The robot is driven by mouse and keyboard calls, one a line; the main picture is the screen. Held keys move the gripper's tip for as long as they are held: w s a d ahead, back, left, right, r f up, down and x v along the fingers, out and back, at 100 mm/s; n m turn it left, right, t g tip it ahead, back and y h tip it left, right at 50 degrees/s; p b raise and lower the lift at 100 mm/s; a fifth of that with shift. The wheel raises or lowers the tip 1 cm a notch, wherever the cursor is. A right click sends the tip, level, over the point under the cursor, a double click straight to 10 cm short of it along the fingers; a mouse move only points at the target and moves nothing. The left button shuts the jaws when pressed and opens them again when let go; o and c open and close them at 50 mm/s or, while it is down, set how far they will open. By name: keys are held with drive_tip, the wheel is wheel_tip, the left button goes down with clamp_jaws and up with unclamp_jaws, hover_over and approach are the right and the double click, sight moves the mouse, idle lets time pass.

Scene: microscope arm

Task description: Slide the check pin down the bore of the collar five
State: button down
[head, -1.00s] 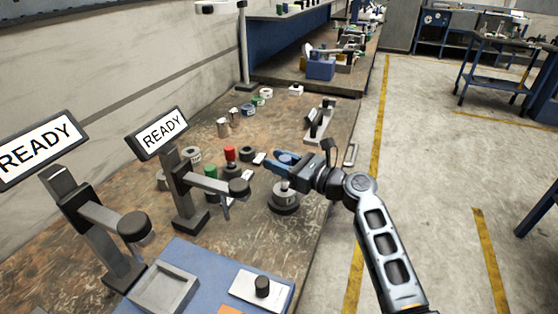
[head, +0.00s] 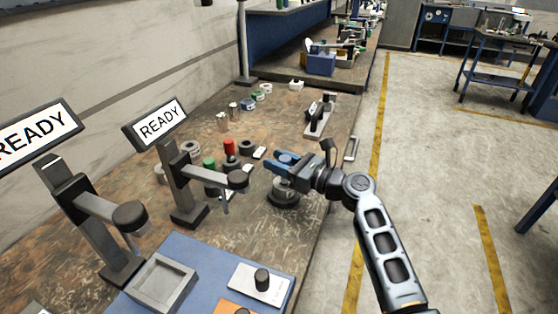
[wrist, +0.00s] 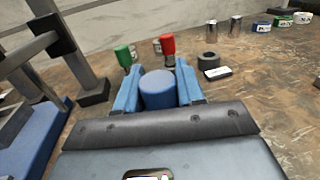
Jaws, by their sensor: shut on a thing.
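My gripper (head: 279,164) has blue fingers and is shut on a blue cylinder, which I take to be the top of the check pin (wrist: 158,88). The pin's lower part is hidden in the wrist view. In the head view a grey stepped round piece (head: 283,199) stands on the bench directly below the gripper. It may be collar five; I see no number on it. I cannot tell whether the pin touches it or is inside its bore. A dark ring (head: 246,147) stands farther back, also in the wrist view (wrist: 208,60), with a white card (wrist: 218,72) by it.
A red-topped piece (head: 229,147) and a green-topped piece (head: 209,163) stand left of the gripper. Two microscope-like stands with READY screens (head: 160,123) are at the left. A blue mat (head: 205,258) lies in front. A grey fixture (head: 319,116) stands behind. The bench edge is at the right.

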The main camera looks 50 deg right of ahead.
drive_tip(key=shift+f+b, duration=0.7)
drive_tip(key=shift+f, duration=0.4)
drive_tip(key=c, duration=0.6)
unclamp_jaws()
drive_tip(key=shift+s, duration=0.15)
drive_tip(key=s, duration=0.5)
drive_tip(key=s+d, duration=0.1)
drive_tip(key=s, duration=0.1)
drive_tip(key=shift+s+d+b, duration=0.1)
drive_tip(key=shift+s+b, duration=0.1)
drive_tip(key=shift+b, duration=0.15)
